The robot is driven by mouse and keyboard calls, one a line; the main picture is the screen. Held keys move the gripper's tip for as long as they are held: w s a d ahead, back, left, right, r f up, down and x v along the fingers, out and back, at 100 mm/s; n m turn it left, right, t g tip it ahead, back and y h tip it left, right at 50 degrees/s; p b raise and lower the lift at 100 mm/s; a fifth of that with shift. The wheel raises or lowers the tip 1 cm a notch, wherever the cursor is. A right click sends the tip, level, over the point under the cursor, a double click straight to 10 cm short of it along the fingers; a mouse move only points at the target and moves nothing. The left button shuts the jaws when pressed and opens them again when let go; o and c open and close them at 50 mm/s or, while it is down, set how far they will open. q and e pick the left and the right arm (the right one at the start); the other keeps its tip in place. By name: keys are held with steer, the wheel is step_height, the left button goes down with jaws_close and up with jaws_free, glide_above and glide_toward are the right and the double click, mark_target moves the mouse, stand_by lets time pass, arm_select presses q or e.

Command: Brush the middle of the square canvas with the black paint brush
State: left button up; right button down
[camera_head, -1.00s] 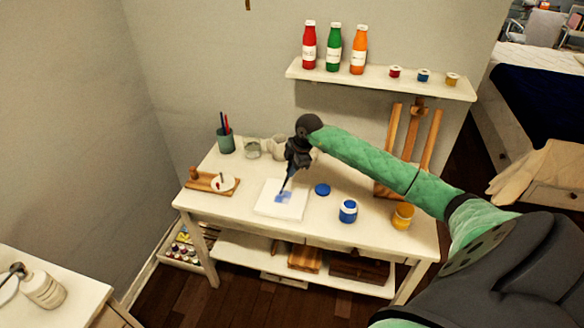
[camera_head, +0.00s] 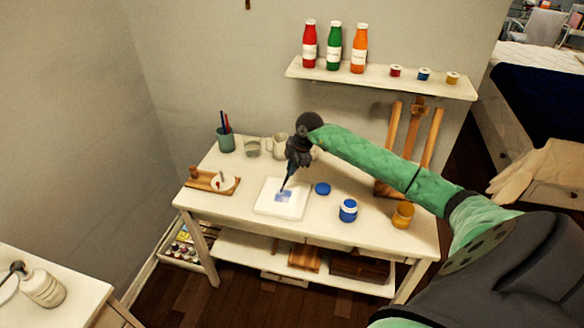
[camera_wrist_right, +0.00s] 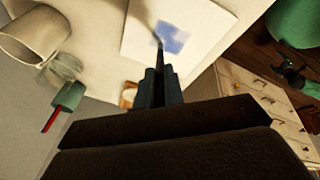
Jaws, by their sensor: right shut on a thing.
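The square white canvas (camera_head: 268,204) lies flat on the white table, with a blue paint patch (camera_head: 284,196) near its middle. My right gripper (camera_head: 292,166) is above the canvas, shut on the dark paint brush (camera_head: 285,183), which points down with its tip at the blue patch. In the right wrist view the brush (camera_wrist_right: 159,45) sticks out of the shut gripper (camera_wrist_right: 159,82), and its tip meets or nearly meets the blue patch (camera_wrist_right: 172,38); I cannot tell firm contact. My left gripper is not in view.
A blue lid (camera_head: 322,188), blue paint jar (camera_head: 348,211) and yellow jar (camera_head: 402,215) stand right of the canvas. A wooden tray (camera_head: 199,179) is at left, with a pencil cup (camera_head: 226,141) behind. A wooden easel (camera_head: 411,150) stands at the back right.

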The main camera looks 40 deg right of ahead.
steer(key=shift+w+d+f, duration=0.1)
steer(key=shift+w+d, duration=0.4)
steer(key=shift+d, duration=0.1)
step_height(320, 180, up, 7)
steer(key=p, duration=0.3)
stand_by(0.4)
stand_by(0.9)
